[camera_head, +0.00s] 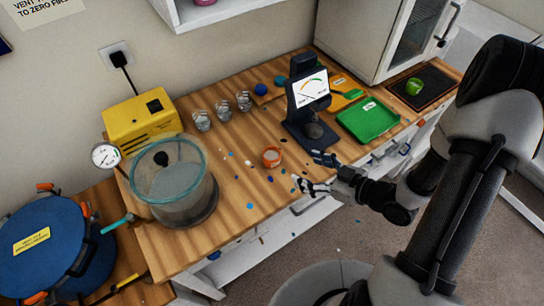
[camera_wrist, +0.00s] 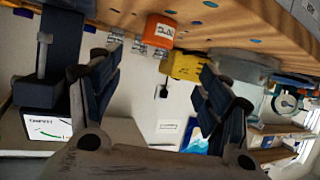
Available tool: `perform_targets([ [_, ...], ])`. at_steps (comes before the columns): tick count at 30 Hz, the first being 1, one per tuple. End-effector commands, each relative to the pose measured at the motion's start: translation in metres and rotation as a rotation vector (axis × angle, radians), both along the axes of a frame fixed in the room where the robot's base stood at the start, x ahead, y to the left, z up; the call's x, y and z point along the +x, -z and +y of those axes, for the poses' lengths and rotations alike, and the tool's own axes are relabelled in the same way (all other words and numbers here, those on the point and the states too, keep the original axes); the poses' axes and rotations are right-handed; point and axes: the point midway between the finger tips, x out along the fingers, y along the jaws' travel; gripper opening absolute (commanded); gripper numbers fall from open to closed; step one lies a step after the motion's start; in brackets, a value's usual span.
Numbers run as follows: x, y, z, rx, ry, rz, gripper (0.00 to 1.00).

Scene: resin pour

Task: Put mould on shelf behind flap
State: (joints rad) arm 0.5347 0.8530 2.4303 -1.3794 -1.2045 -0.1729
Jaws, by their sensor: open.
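My gripper (camera_head: 316,172) is open and empty, over the front edge of the wooden bench, with its fingers pointing left. An orange cup (camera_head: 271,156) with a white label stands on the bench to the left of my fingertips, apart from them. In the wrist view the orange cup (camera_wrist: 160,30) shows beyond and between the two fingers. A green rounded piece (camera_head: 413,86) lies on a dark mat at the right; I cannot tell whether it is the mould. A white cabinet (camera_head: 360,40) with a dark-windowed door (camera_head: 413,38) stands at the back right. Its inside is hidden.
A scale (camera_head: 308,88) stands close behind my gripper, beside a green tray (camera_head: 368,119). A clear chamber (camera_head: 175,187), yellow pump (camera_head: 140,122) and several small cups (camera_head: 223,110) are at the left. A blue pot (camera_head: 45,245) is lower left. Coloured bits litter the bench.

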Motion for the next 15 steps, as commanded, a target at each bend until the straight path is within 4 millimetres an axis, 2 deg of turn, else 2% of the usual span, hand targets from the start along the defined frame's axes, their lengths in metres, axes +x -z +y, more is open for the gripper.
perform_targets([
  [3,0.015,0.014,0.022,-0.001,-0.009,0.000,0.71],
  [9,0.040,0.030,0.053,-0.003,-0.007,0.000,0.71],
  [15,0.055,0.038,0.070,-0.003,-0.002,0.001,0.71],
])
